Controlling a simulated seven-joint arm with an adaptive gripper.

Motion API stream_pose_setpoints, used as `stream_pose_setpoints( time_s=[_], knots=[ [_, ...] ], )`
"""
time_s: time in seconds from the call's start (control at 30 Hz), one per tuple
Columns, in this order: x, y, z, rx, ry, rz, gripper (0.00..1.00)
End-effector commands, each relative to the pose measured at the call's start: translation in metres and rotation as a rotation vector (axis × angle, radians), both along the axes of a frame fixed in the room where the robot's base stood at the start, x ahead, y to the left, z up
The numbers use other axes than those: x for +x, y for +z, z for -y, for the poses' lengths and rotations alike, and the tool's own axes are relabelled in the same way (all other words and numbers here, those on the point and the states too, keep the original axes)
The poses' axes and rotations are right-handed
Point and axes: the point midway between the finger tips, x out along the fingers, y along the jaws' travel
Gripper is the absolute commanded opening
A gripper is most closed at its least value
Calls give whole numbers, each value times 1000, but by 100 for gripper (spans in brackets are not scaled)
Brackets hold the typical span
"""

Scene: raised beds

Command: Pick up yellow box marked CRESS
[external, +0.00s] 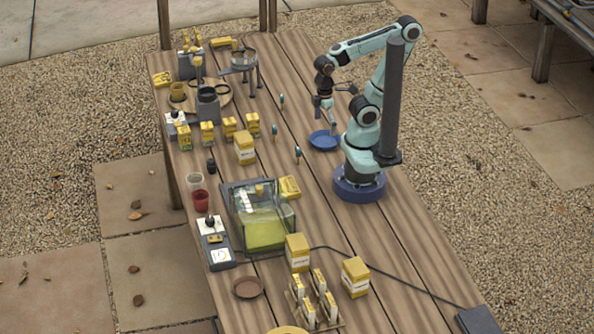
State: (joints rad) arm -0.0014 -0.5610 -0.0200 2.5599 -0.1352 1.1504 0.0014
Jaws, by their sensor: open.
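Several yellow boxes stand on the wooden table, and their lettering is too small for me to tell which is marked CRESS. Single larger ones are a box in the middle (244,149), a box in front of the clear bin (297,252) and a box to its right (355,277). A row of smaller yellow packets (207,134) stands at the left, and another yellow box (289,187) lies by the clear bin. My gripper (330,126) is open, pointing down above the blue dish, apart from all the boxes. It appears empty.
A blue dish (323,141) lies beneath my gripper. A clear bin (262,234) with yellow-green contents stands mid-table. Slim blue-topped markers (298,154) stand between my gripper and the middle box. A rack of yellow packets (314,300) and a dark cable (400,278) are nearer the front.

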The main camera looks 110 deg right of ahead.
Motion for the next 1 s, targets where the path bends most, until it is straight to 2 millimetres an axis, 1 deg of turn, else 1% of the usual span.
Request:
stream_pose_setpoints(
  time_s=[0.57, 0.63, 0.73, 0.87, 1.0],
  knots=[
    [0, 0, 0, 0, 0, 0, 100],
    [1, 3, 0, 0, 0, 2, 100],
    [1, 18, 0, 1, 2, 6, 100],
    [1, 53, 0, 0, 2, 9, 100],
    [35, 65, -15, -25, -11, -7, 100]
  ],
)
